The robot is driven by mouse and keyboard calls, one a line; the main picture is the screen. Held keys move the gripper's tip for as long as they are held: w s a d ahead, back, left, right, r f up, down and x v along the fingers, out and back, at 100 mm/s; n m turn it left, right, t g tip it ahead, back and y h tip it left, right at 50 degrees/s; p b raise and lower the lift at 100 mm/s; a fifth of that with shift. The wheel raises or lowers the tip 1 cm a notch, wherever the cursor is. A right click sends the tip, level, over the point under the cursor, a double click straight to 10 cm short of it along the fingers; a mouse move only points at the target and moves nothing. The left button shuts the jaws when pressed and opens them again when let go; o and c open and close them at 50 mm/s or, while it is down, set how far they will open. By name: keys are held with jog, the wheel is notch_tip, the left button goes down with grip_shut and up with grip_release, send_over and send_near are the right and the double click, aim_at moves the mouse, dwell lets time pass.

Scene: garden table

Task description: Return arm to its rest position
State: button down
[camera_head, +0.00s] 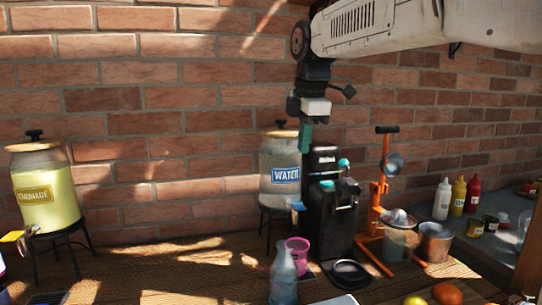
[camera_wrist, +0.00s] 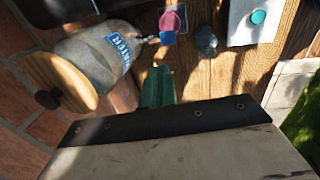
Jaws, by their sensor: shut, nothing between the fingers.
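My gripper (camera_head: 306,139) hangs from my arm in front of the brick wall in the head view, with its green fingers pointing down. It is shut and empty, above the table and near the top of the water dispenser (camera_head: 280,172). In the wrist view the green fingers (camera_wrist: 158,88) are together at the middle, and the water dispenser (camera_wrist: 95,65) with its wooden lid lies to their left. The gripper appears apart from the things below it.
A black machine (camera_head: 330,205) stands below my gripper, with an orange press (camera_head: 382,180) to its right. A pink cup (camera_head: 298,249) and a bottle (camera_head: 283,275) stand in front. A lemonade dispenser (camera_head: 45,188) is far left. Sauce bottles (camera_head: 458,196) stand right.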

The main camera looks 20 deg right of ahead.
jog(key=s+d+f+m, duration=0.1)
jog(key=s+f+m, duration=0.5)
jog(key=s, duration=0.4)
jog(key=s+d+f+m, duration=0.1)
jog(key=s+f+m, duration=0.5)
jog(key=s, duration=0.4)
jog(key=s+d+f+m+g, duration=0.1)
jog(key=s+f+m, duration=0.5)
jog(key=s, duration=0.5)
jog(key=shift+f, duration=0.85)
